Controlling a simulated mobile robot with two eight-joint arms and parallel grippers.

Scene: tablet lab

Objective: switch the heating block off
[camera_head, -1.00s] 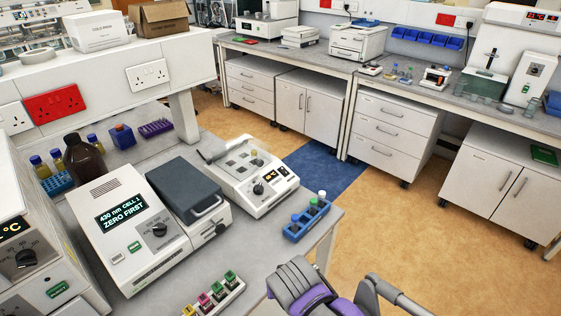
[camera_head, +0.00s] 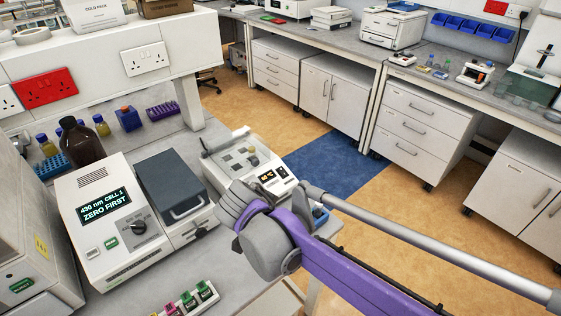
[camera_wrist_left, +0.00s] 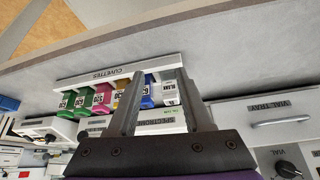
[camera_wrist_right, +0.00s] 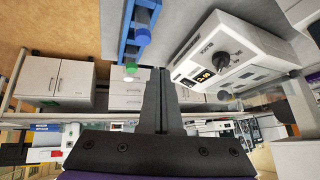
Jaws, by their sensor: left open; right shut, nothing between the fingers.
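The heating block (camera_head: 238,163) is a white unit with a grey well plate on top and a lit display on its sloped front. In the head view my right arm hides its front right part, and I cannot make out its switch. My right gripper (camera_wrist_right: 158,72) is shut and empty; in the right wrist view the heating block (camera_wrist_right: 250,62), with black dial and lit display, is to the right of the fingertips, apart from them. My left gripper (camera_wrist_left: 157,75) is open and empty above the cuvette rack (camera_wrist_left: 120,72); it is outside the head view.
A spectrophotometer (camera_head: 92,243) with a lit screen and grey lid stands left of the heating block. A blue vial rack (camera_wrist_right: 128,40) is close to the right fingertips. A brown bottle (camera_head: 80,145) and several small bottles stand behind. Cuvettes (camera_head: 190,300) sit at the front edge.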

